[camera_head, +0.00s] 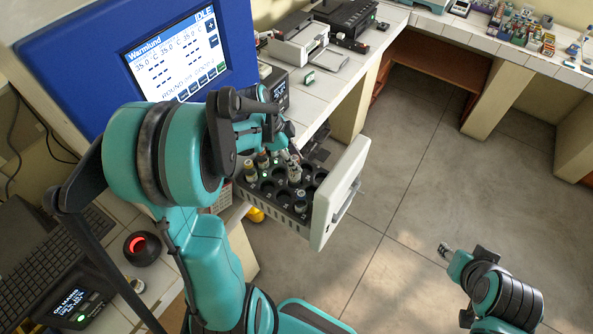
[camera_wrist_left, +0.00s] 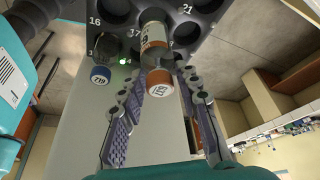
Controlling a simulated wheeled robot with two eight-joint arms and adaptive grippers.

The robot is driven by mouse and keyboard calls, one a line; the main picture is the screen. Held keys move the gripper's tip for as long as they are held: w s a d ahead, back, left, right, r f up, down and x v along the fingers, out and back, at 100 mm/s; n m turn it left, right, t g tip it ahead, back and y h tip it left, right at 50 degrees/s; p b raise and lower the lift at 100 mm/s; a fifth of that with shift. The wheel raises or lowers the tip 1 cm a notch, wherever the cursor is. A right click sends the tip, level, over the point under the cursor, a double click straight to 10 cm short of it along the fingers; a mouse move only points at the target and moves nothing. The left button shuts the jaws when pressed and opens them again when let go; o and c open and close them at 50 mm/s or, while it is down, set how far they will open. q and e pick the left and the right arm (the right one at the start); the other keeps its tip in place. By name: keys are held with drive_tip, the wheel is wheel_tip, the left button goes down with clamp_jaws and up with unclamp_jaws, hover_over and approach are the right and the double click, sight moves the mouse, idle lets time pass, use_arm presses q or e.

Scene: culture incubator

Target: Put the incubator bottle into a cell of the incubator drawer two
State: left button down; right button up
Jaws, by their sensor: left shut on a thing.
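The incubator drawer (camera_head: 272,208) is pulled out, a dark rack of round cells behind a white front (camera_head: 338,190). My left gripper (camera_head: 288,150) is over the rack, partly hidden by its own arm. In the left wrist view, my left gripper (camera_wrist_left: 164,84) is shut on a bottle with an orange cap (camera_wrist_left: 160,84) and a white and brown body (camera_wrist_left: 154,42). The bottle's far end overlaps the rack (camera_wrist_left: 118,38); I cannot tell how deep it sits in a cell. My right gripper (camera_head: 447,250) is small at lower right, over the floor.
Other bottles stand in the rack, including a brown one (camera_head: 250,171) and one near the front (camera_head: 301,201). A blue-capped bottle (camera_wrist_left: 100,75) is beside the held one. The blue incubator panel (camera_head: 80,65) and a printer (camera_head: 300,40) stand behind. The floor at right is clear.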

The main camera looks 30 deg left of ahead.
use_arm(q)
drive_tip(key=shift+w+f, duration=0.1)
drive_tip(key=shift+f, duration=0.4)
wheel_tip(320, 180, down, 4)
drive_tip(key=shift+r+b, duration=0.25)
drive_tip(key=shift+b, duration=0.05)
drive_tip(key=shift+f, duration=0.25)
drive_tip(key=shift+f, duration=0.1)
drive_tip(key=c, duration=1.1)
unclamp_jaws()
drive_tip(key=shift+o, duration=0.2)
